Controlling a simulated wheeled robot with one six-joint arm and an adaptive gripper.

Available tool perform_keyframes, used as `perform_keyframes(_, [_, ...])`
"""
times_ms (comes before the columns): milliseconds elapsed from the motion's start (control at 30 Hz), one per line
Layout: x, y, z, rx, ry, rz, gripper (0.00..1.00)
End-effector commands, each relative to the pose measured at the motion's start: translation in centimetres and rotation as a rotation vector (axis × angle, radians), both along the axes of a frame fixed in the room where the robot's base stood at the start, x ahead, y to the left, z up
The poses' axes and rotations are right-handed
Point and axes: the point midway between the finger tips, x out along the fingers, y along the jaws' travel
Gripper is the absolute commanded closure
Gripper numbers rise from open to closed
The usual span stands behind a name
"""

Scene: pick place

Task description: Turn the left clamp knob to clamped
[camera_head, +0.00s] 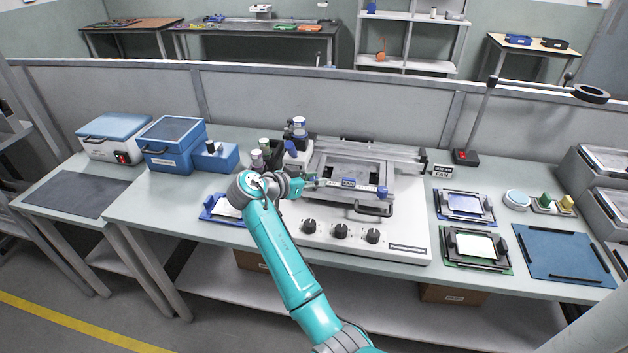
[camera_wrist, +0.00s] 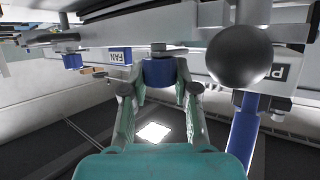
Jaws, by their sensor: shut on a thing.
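My gripper (camera_head: 308,183) is at the left front of the machine (camera_head: 410,240), by the left end of the bar with the FAN label (camera_head: 348,183). In the wrist view its two fingers (camera_wrist: 160,82) are closed around a blue knob (camera_wrist: 158,73), the left clamp knob, under a grey bar (camera_wrist: 200,27). In the head view that knob is mostly hidden by my gripper. Another blue knob (camera_head: 382,192) sits at the right end of the bar; a blue knob beyond the FAN label also shows in the wrist view (camera_wrist: 72,61). I cannot tell the held knob's turn angle.
A black ball (camera_wrist: 238,56) and a blue post (camera_wrist: 243,128) are close beside my fingers in the wrist view. Black dials (camera_head: 341,231) line the machine's front. Framed boards (camera_head: 476,262) lie to its right, blue boxes (camera_head: 172,147) to its left.

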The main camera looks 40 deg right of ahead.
Motion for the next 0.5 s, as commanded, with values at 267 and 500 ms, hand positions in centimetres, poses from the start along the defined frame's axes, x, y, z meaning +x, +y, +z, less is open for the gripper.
perform_keyframes(267, [0.07,0.00,-0.08,0.002,0.002,-0.133,1.00])
perform_keyframes(500, [-0.01,0.00,-0.15,0.002,0.004,-0.179,1.00])
